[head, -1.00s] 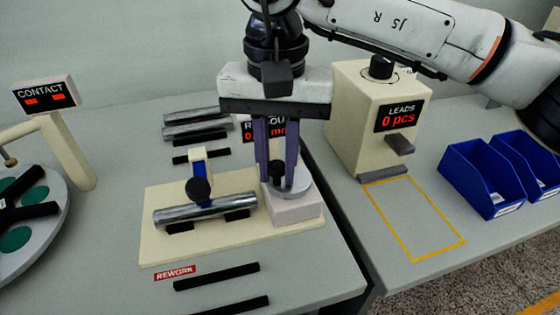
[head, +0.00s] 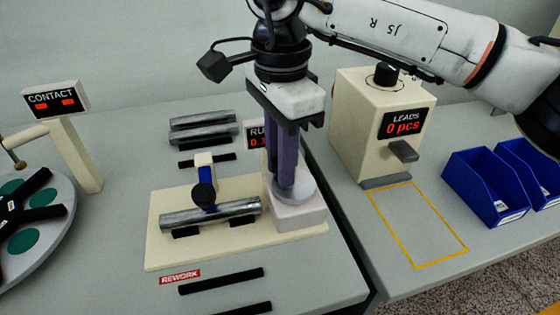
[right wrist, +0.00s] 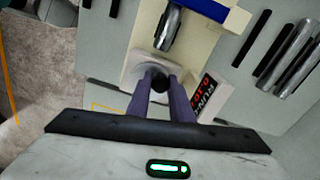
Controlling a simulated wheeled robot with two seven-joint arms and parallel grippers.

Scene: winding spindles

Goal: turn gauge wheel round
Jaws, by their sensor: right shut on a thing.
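The gauge wheel is a pale grey disc (head: 296,190) on a cream block (head: 299,214) at the right end of the cream base plate (head: 160,250). A dark knob (right wrist: 158,82) stands on the wheel in the right wrist view. My right gripper (head: 287,183) points down over the wheel with its purple fingers shut on the knob. A steel spindle (head: 230,213) lies on black rests on the plate, with a blue and cream arm (head: 206,175) above it. The run-out display (head: 254,138) is partly hidden behind my gripper. My left gripper is out of view.
The leads box (head: 362,140) stands behind a yellow outline on the right table. Two blue bins (head: 488,185) are further right. Spare spindles (head: 203,130) and black strips lie behind the plate. The contact stand (head: 78,150) and a round table (head: 60,225) are at left.

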